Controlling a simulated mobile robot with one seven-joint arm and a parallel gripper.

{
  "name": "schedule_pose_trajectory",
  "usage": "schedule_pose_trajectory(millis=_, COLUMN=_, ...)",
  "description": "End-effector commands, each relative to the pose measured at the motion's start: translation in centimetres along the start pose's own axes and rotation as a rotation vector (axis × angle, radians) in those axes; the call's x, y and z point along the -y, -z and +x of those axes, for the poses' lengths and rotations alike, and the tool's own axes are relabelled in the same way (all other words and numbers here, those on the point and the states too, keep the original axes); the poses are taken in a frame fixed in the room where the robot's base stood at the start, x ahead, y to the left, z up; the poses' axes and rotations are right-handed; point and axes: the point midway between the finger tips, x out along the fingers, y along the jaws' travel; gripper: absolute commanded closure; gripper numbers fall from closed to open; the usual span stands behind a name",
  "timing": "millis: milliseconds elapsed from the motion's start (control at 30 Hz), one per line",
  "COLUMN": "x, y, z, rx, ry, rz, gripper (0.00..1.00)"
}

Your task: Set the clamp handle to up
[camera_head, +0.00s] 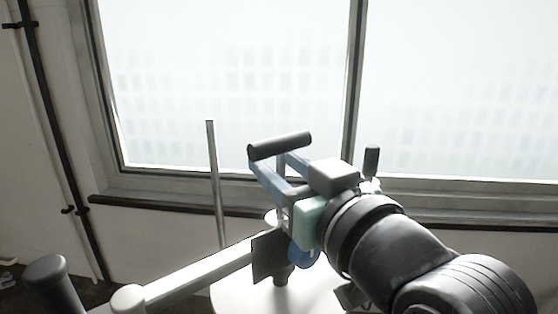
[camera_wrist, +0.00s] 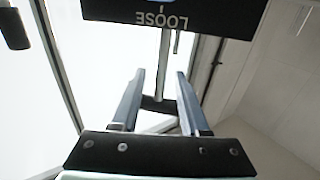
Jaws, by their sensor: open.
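The clamp handle appears to be the black cylindrical bar (camera_head: 280,145), which lies nearly level in the head view at the tips of my gripper. My gripper (camera_head: 270,163) has two blue-grey fingers, spread apart. In the wrist view, the open fingers of my gripper (camera_wrist: 161,74) point away from the camera, and a short dark stretch of the bar (camera_wrist: 158,105) shows between them. I cannot tell whether the fingers touch it. A black plate (camera_wrist: 215,12) with the upside-down word LOOSE crosses the top of the wrist view. How the handle joins the clamp is hidden.
An upright metal rod (camera_head: 214,185) stands left of my gripper. A pale bar (camera_head: 200,274) runs to the lower left, near a dark post (camera_head: 52,282). A blue round part (camera_head: 303,256) is below my gripper. A small black knob (camera_head: 371,161) is at right. Windows are behind.

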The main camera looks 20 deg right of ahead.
Motion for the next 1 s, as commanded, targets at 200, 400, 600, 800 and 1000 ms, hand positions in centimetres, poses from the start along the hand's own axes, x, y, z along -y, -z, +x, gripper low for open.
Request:
schedule_pose_trajectory(millis=200, x=-0.02, y=-0.01, z=-0.03, rx=0.0, ry=0.0, rz=0.001, gripper=0.75)
schedule_pose_trajectory(millis=400, x=-0.02, y=0.0, z=-0.04, rx=0.0, ry=0.0, rz=0.001, gripper=1.0)
schedule_pose_trajectory(millis=600, x=-0.02, y=0.01, z=-0.05, rx=0.0, ry=0.0, rz=0.001, gripper=1.0)
schedule_pose_trajectory(millis=800, x=-0.02, y=0.02, z=-0.05, rx=0.0, ry=0.0, rz=0.001, gripper=1.0)
schedule_pose_trajectory(millis=1000, x=-0.03, y=0.03, z=-0.06, rx=0.0, ry=-0.001, rz=0.001, gripper=1.0)
